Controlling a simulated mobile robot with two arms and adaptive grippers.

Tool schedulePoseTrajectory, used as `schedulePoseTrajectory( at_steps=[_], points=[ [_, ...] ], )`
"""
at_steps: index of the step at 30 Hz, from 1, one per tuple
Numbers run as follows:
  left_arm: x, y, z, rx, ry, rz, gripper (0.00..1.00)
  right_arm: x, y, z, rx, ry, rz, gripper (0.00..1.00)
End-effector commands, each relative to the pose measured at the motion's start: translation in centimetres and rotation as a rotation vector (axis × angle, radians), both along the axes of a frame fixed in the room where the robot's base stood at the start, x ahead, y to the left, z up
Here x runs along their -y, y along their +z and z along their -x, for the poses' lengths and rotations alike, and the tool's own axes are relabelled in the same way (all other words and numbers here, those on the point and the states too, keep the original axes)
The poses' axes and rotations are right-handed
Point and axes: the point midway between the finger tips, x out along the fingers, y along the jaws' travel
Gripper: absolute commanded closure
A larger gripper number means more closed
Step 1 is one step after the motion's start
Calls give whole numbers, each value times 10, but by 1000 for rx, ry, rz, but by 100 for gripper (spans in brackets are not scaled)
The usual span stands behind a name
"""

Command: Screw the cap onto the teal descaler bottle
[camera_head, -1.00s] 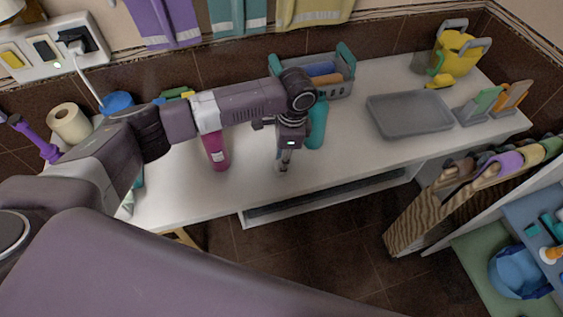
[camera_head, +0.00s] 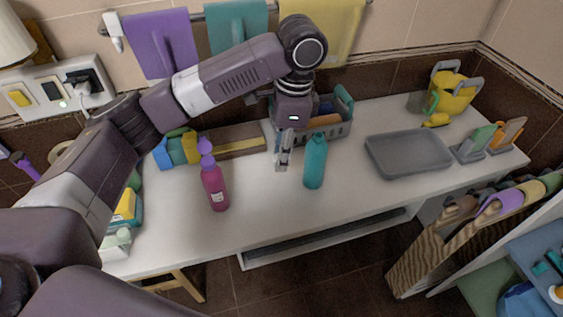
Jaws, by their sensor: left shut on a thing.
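The teal descaler bottle (camera_head: 315,163) stands upright on the white counter, right of the middle. My left gripper (camera_head: 283,160) points down just left of the bottle, apart from it in the picture. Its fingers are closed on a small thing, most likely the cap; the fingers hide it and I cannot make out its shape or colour. The bottle's narrow top shows beside the gripper body. My right gripper is not in view.
A magenta spray bottle (camera_head: 214,188) stands left of the gripper. A grey caddy with teal handles (camera_head: 337,129) is close behind the teal bottle. A grey tray (camera_head: 408,154) lies to the right. The counter (camera_head: 262,212) in front is clear.

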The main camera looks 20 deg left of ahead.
Motion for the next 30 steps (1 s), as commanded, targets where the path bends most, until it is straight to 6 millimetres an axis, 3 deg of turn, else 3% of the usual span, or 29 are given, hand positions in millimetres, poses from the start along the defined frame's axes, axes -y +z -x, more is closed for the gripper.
schedulePoseTrajectory(
  at_steps=[17,23,30],
  points=[
    [-4,1,6,0,71,-1,84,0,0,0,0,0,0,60],
    [-16,-1,36,1,370,-1,84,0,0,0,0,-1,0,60],
    [-31,-4,91,-1,810,-1,84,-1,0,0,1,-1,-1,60]
  ],
)
